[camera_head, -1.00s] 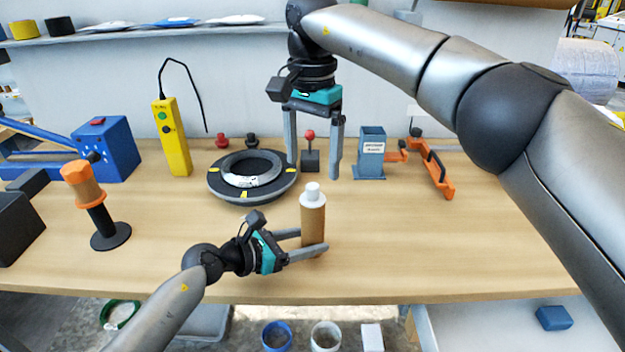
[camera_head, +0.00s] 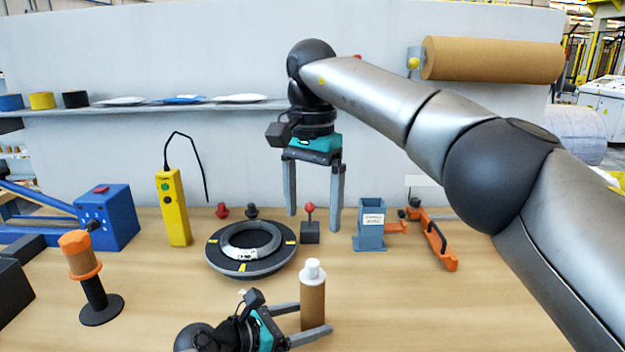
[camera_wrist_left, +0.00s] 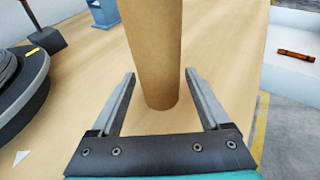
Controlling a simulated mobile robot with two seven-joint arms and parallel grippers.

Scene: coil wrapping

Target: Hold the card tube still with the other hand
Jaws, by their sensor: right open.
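The card tube (camera_head: 312,302) is brown, has a white cap on top, and stands upright near the front of the bench. My left gripper (camera_head: 314,318) comes in from the left with its fingers on either side of the tube. In the left wrist view the tube (camera_wrist_left: 155,45) stands between the open fingers (camera_wrist_left: 160,74), with a gap visible at each side. My right gripper (camera_head: 313,222) is open and empty, pointing down above the back of the bench, behind the tube.
A black and grey ring (camera_head: 225,261) lies left of the tube. An orange-handled post (camera_head: 90,285), yellow control box (camera_head: 173,208) and blue machine (camera_head: 110,215) stand farther left. A grey-blue holder (camera_head: 369,228) and orange tool (camera_head: 437,243) are at right. The bench's front right is clear.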

